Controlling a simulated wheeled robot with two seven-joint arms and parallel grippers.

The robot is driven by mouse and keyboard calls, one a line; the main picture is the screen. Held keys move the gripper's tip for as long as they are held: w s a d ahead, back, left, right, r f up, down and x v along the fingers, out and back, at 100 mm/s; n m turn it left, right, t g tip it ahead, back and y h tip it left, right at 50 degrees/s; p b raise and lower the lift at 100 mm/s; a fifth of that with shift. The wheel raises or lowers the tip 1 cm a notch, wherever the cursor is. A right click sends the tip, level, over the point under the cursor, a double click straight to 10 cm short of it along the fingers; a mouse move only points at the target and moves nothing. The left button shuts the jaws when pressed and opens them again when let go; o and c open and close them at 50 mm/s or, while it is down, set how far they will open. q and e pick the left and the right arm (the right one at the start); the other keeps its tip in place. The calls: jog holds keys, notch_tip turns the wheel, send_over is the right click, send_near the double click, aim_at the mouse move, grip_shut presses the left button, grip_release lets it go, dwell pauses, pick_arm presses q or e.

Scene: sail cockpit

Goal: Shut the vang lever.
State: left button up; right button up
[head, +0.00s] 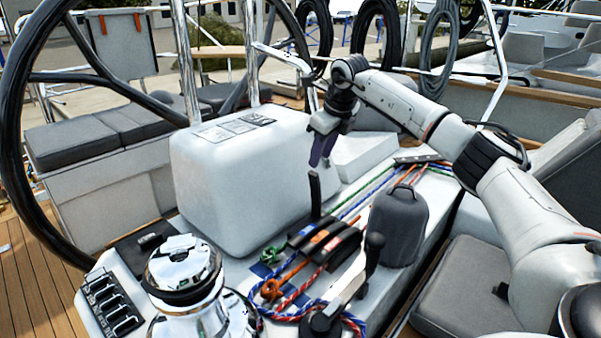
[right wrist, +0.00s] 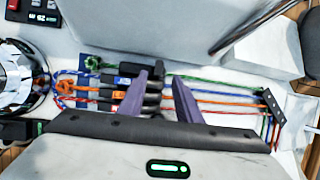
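A black lever (head: 315,195) stands upright at the far end of the rope clutch bank (head: 325,243). The other clutch levers lie flat, with coloured marks including orange and red. I cannot read a vang label. My right gripper (head: 321,160) points down, with its purple fingertips just above the upright lever's top. In the right wrist view the fingers (right wrist: 161,88) are apart, with the ends of the black clutch levers (right wrist: 150,98) near the left finger. I see nothing held. My left gripper is not in view.
Green, blue, orange and red lines (right wrist: 220,97) run through the clutches to a black organiser (head: 417,159). A chrome winch (head: 184,265) stands in front, a black covered winch (head: 399,228) to the right, and a white box (head: 240,180) behind. A steering wheel (head: 22,75) rises at left.

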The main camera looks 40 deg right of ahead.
aim_at(316, 173)
jog(key=x, duration=0.3)
jog(key=shift+s+d+f, duration=0.1)
jog(key=shift+s+f, duration=0.05)
jog(key=shift+f, duration=0.25)
jog(key=x, duration=0.5)
jog(key=shift+w+d+f, duration=0.1)
jog(key=shift+w+f, duration=0.25)
jog(key=shift+f, duration=0.1)
jog(key=shift+c, duration=0.2)
jog(key=c, duration=0.7)
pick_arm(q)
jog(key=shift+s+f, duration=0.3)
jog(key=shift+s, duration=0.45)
pick_arm(e)
grip_shut()
